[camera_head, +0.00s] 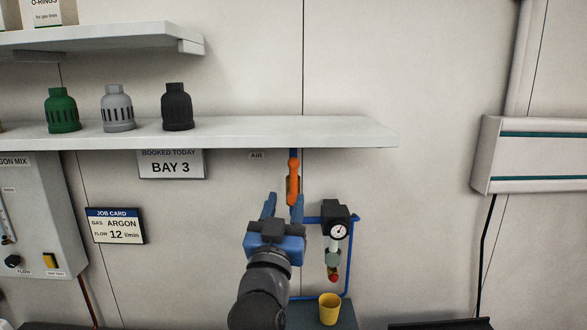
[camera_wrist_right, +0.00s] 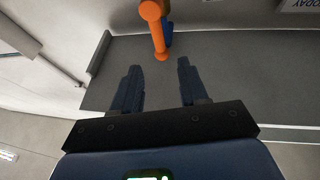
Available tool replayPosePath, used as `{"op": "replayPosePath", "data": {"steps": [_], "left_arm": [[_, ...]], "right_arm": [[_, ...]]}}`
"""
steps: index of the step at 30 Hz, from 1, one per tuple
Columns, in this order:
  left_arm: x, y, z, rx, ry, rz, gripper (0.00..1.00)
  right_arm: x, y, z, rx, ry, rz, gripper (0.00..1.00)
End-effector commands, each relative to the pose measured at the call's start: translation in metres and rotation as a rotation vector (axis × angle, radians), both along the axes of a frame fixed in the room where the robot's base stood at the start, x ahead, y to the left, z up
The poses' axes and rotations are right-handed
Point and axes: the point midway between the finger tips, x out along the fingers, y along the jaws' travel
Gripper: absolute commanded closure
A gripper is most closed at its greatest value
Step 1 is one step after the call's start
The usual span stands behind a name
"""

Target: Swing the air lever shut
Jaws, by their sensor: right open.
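The orange air lever (camera_head: 293,183) hangs upright in front of the blue air pipe (camera_head: 293,154), under the shelf's right part. It lies along the pipe. My right gripper (camera_head: 283,200) is just below and in front of the lever, pointing at the wall, with its jaws apart. In the right wrist view the lever (camera_wrist_right: 156,32) sits just beyond the gap between the open fingertips (camera_wrist_right: 158,69), and nothing is held. I cannot tell whether a finger touches it. The valve body is partly hidden behind the lever. My left gripper is not in view.
The lower shelf (camera_head: 340,132) overhangs above the lever, with green, grey and black caps on it. A gauge unit (camera_head: 337,228) is close to the right of my gripper. A yellow cup (camera_head: 329,308) stands below it.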

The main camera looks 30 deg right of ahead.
Motion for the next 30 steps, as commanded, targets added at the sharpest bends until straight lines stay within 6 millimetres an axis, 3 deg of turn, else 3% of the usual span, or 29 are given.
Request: {"op": "replayPosePath", "data": {"steps": [18, 30], "left_arm": [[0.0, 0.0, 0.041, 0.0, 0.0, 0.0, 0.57], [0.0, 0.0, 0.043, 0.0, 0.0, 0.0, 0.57]], "right_arm": [[0.064, -0.049, 0.036, -0.002, 0.001, 0.0, 0.57], [0.074, -0.055, 0.037, -0.001, 0.0, 0.002, 0.57]]}}
